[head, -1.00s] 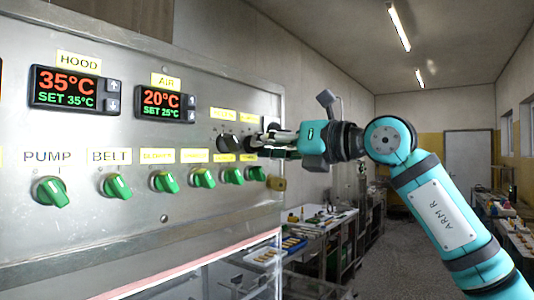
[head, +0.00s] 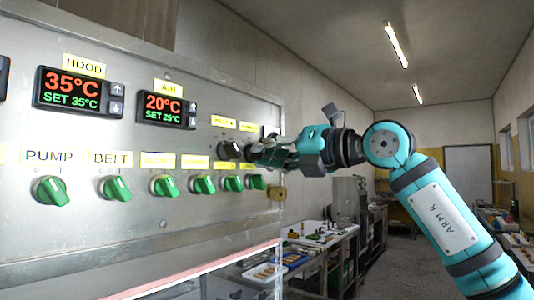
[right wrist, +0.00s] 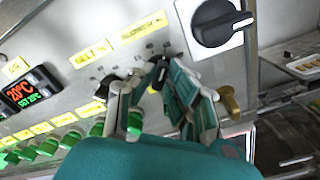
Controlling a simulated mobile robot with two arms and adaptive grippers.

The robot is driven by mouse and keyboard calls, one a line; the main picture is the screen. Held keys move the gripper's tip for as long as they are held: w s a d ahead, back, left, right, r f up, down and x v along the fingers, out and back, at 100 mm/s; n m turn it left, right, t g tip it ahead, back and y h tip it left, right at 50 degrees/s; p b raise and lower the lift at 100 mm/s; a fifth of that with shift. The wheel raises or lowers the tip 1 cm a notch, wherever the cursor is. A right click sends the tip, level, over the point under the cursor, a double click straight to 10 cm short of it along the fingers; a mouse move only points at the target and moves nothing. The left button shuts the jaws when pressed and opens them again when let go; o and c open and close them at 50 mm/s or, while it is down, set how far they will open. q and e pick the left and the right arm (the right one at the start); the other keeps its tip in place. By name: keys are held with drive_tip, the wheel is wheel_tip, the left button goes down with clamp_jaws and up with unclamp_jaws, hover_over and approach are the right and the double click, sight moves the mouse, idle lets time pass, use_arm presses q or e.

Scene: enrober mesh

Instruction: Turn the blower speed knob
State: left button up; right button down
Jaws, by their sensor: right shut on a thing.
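The blower speed knob (right wrist: 159,74) is a black knob under the yellow label at the right end of the upper row on the steel panel. In the right wrist view it sits between the fingertips of my right gripper (right wrist: 150,85), partly hidden by them. In the head view my right gripper (head: 262,152) reaches the panel from the right, shut on this knob, and covers most of it. The blower label (right wrist: 142,25) shows above it in the right wrist view. The knob's pointer is too hidden to read. My left gripper is not in view.
A second black knob (head: 230,149) is close on the left. Green knobs (head: 204,184) run in a row below, with a brass-coloured part (head: 278,193) at the panel's edge. A large black rotary switch (right wrist: 218,22) on a white plate is nearby. Air display (head: 166,110) reads 20°C.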

drive_tip(key=shift+r, duration=0.1)
drive_tip(key=c, duration=1.4)
unclamp_jaws()
drive_tip(key=shift+o, duration=0.2)
drive_tip(key=v, duration=1.2)
